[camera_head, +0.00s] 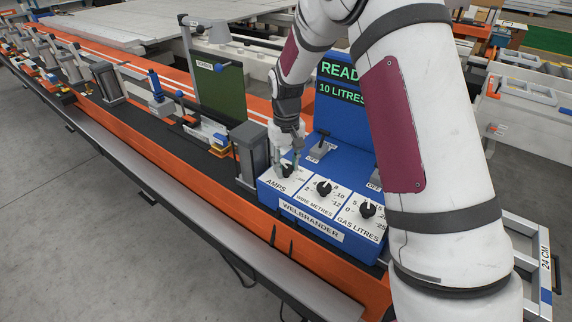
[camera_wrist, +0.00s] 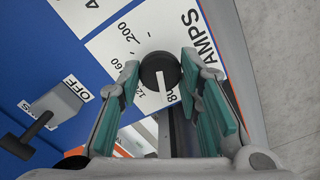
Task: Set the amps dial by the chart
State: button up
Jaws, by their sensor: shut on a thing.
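The amps dial (camera_head: 287,171) is a round black knob on a white plate marked AMPS, at the left end of the blue WELBRANDER box (camera_head: 266,194). In the wrist view the dial (camera_wrist: 160,70) sits between the teal pads of my gripper (camera_head: 289,160). My gripper is shut on it from above. The dial's white line points down in the wrist view, close to the 80 mark (camera_wrist: 169,97). Marks 120 and 200 also show; another is partly covered by a finger. I cannot make out a chart in either view.
The wire metres dial (camera_head: 324,188) and gas litres dial (camera_head: 367,210) stand to the right. A lever switch (camera_wrist: 62,103) marked OFF is near my gripper. A screen (camera_head: 340,88) reads READ, cut off by my arm, and 10 LITRES. A grey block (camera_head: 250,150) stands just left.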

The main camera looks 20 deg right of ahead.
aim_at(286, 167)
jog(key=shift+n, duration=0.6)
jog(key=o, duration=1.2)
notch_tip(286, 167, up, 12)
jog(key=shift+r, duration=0.1)
